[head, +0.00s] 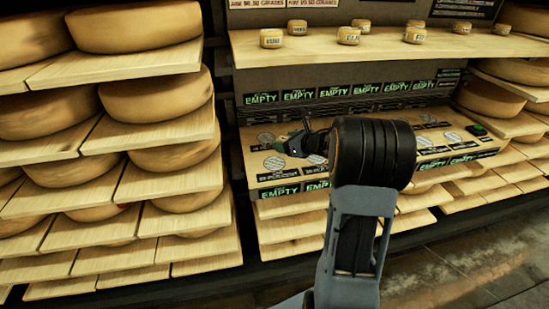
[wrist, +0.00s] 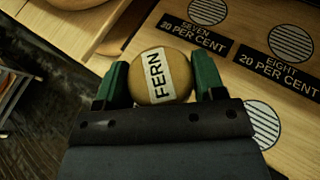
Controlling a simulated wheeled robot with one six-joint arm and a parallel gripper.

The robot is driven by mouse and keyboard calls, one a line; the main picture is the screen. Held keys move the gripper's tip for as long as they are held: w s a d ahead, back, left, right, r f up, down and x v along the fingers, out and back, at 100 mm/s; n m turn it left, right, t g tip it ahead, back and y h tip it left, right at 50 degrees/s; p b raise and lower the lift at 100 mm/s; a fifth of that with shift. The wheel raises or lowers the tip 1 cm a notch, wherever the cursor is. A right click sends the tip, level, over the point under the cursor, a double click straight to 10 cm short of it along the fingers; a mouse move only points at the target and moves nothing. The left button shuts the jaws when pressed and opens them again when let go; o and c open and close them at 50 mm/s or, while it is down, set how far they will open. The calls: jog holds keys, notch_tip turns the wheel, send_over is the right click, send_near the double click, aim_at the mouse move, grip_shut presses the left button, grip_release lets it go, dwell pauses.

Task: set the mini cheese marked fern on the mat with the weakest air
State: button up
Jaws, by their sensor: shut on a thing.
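The mini cheese (wrist: 143,88) is a small round tan cheese with a white label reading FERN. My gripper (wrist: 162,72) is shut on it, with one green finger on each side, in the wrist view. In the head view my gripper (head: 300,143) is above the left part of the mat shelf; the cheese cannot be made out there. Round striped mats lie on this shelf. Another mat (wrist: 292,40) is labelled EIGHT, 20 PER CENT. A third mat (wrist: 265,122) is partly hidden by my gripper.
Several other mini cheeses (head: 271,38) stand on the upper shelf (head: 390,48). Green EMPTY signs (head: 300,95) line the back and front of the mat shelf (head: 247,150). Large cheese wheels (head: 155,97) on wooden racks stand close on the left, and more on the right.

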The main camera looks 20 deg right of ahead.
send_over(274, 163)
jog(key=f, duration=0.5)
jog(key=shift+s+d+f+b, duration=0.1)
jog(key=shift+s+d+b, duration=0.15)
jog(key=shift+s+b, duration=0.1)
jog(key=f, duration=0.3)
jog(key=shift+w+a, duration=0.2)
jog(key=shift+w, duration=0.05)
jog(key=shift+f, duration=0.35)
jog(key=shift+f+b, duration=0.2)
jog(key=shift+b, duration=0.35)
jog(key=o, duration=1)
jog(key=shift+c, duration=0.2)
jog(key=shift+r, duration=0.15)
